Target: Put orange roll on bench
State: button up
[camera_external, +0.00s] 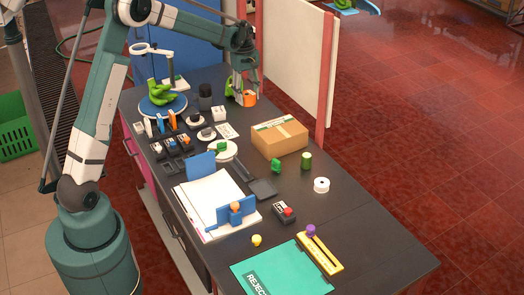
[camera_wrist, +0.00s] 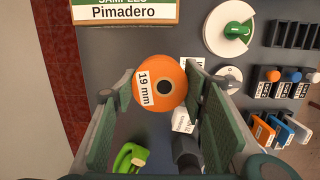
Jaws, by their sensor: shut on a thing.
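The orange roll (camera_wrist: 158,84), labelled "19 mm" with a dark centre hole, sits between the two fingers of my gripper (camera_wrist: 155,100) in the wrist view. In the external view the orange roll (camera_external: 250,98) shows at the lower end of my gripper (camera_external: 241,90), near the bench's far right edge. My gripper is shut on it. The dark bench (camera_external: 345,215) runs from the back to the front right. I cannot tell whether the roll touches the bench top.
A cardboard box (camera_external: 279,137) stands in front of the gripper. A dark cup (camera_external: 205,97) and a blue round stand (camera_external: 162,104) are to its left. A white panel (camera_external: 297,55) rises behind the bench edge. Bare bench shows at the front right.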

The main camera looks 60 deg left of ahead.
jog(key=w+d, duration=0.4)
jog(key=d, duration=1.1)
jog(key=w+d, duration=0.3)
jog(key=d, duration=1.2)
jog(key=w+d, duration=0.4)
jog(key=d, duration=1.2)
jog(key=s+d+m, duration=0.1)
jog(key=s+d, duration=0.3)
jog(key=d, duration=1.1)
jog(key=s+d+p, duration=0.1)
jog(key=s+d, duration=0.4)
jog(key=d, duration=0.9)
jog(key=s+d+m, duration=0.1)
jog(key=s+d, duration=0.3)
jog(key=d, duration=1.1)
jog(key=shift+s+d+f, duration=0.1)
jog(key=shift+d+f, duration=0.1)
jog(key=shift+f, duration=1.05)
jog(key=shift+d+f, duration=0.2)
jog(key=shift+f, duration=1.05)
jog(key=shift+f, duration=0.15)
send_over(372, 272)
jog(key=shift+f, duration=3)
